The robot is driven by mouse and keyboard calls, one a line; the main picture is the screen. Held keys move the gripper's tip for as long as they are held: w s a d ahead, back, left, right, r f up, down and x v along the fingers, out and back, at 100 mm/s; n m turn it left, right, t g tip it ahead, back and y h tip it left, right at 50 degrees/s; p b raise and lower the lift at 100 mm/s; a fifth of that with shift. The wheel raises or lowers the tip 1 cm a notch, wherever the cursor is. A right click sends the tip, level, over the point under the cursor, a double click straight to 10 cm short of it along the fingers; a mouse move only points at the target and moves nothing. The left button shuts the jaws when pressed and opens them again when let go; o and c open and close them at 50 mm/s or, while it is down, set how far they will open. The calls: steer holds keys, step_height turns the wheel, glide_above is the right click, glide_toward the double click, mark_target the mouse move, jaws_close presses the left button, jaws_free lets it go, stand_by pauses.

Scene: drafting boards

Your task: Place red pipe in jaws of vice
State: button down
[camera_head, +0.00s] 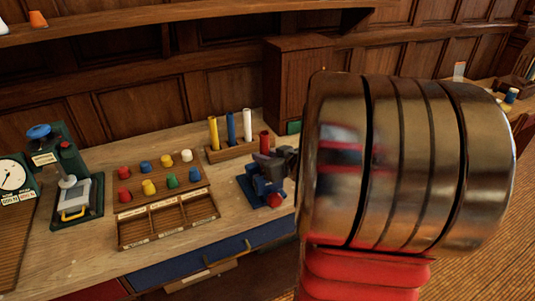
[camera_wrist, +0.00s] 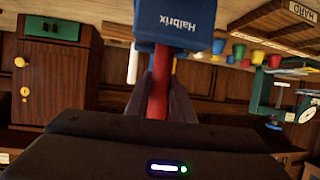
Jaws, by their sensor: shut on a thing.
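The red pipe (camera_wrist: 159,95) is between the two dark fingers of my gripper (camera_wrist: 164,76) in the wrist view. The pipe's far part runs up to the blue vice (camera_wrist: 180,22) marked "Halbrix", which hides its end. In the head view the vice (camera_head: 264,188) stands on the bench, with my gripper (camera_head: 280,157) right over it. A short red pipe section (camera_head: 264,142) shows upright beside my gripper. My gripper covers the vice's jaws, so I cannot tell whether the pipe sits between them.
A wooden rack (camera_head: 228,152) behind the vice holds yellow, blue and white pipes. Left of the vice are a compartment tray (camera_head: 168,220) and a board with several coloured knobs (camera_head: 160,187). A green press (camera_head: 75,185) stands further left. A wooden cabinet (camera_head: 298,85) stands behind.

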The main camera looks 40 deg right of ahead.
steer(key=c, duration=1.5)
jaws_free()
steer(key=shift+f, duration=0.1)
steer(key=shift+c, duration=0.2)
steer(key=v, duration=1.2)
